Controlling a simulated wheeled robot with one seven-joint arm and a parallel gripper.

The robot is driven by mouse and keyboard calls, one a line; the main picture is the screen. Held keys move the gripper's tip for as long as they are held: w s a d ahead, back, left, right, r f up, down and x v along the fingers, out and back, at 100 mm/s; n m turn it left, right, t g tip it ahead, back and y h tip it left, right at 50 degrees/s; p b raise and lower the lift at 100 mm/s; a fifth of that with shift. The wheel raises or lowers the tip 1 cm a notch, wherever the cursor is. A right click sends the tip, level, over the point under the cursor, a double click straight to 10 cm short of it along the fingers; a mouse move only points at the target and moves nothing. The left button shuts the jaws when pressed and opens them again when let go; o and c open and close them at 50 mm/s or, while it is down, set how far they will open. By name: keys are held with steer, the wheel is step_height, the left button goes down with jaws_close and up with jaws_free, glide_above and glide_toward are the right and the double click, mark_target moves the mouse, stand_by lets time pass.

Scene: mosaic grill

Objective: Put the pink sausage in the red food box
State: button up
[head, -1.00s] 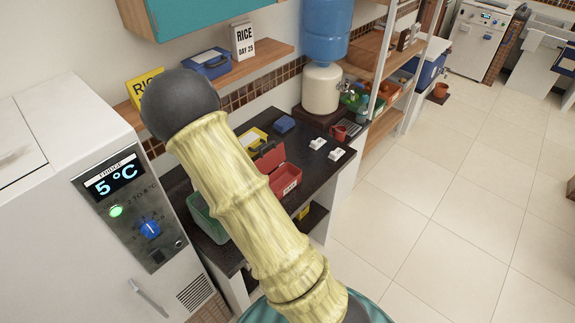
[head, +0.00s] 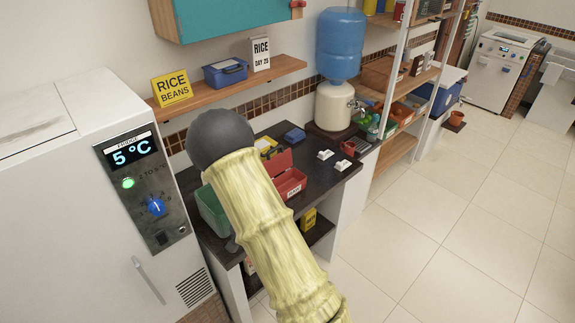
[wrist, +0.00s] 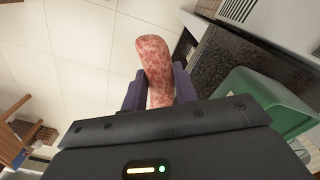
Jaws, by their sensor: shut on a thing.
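The pink sausage (wrist: 154,62) is a mottled pink-red roll held upright in the wrist view. My gripper (wrist: 160,88) is shut on it, with a dark finger on each side. The red food box (head: 290,182) stands on the dark counter in the head view, with its red lid (head: 279,161) raised at the back. My arm covers the left part of the box. My gripper and the sausage do not show in the head view, and the red box cannot be made out in the wrist view.
A green container (head: 212,212) stands left of the red box and shows close by in the wrist view (wrist: 268,95).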

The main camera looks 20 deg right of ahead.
step_height(320, 180, down, 14)
steer(key=n+b, duration=0.6)
steer(key=n, duration=0.1)
steer(key=shift+s+d+r+n+b, duration=0.2)
steer(key=shift+s+n+b, duration=0.15)
steer(key=shift+s+n, duration=0.05)
steer(key=shift+d, duration=0.1)
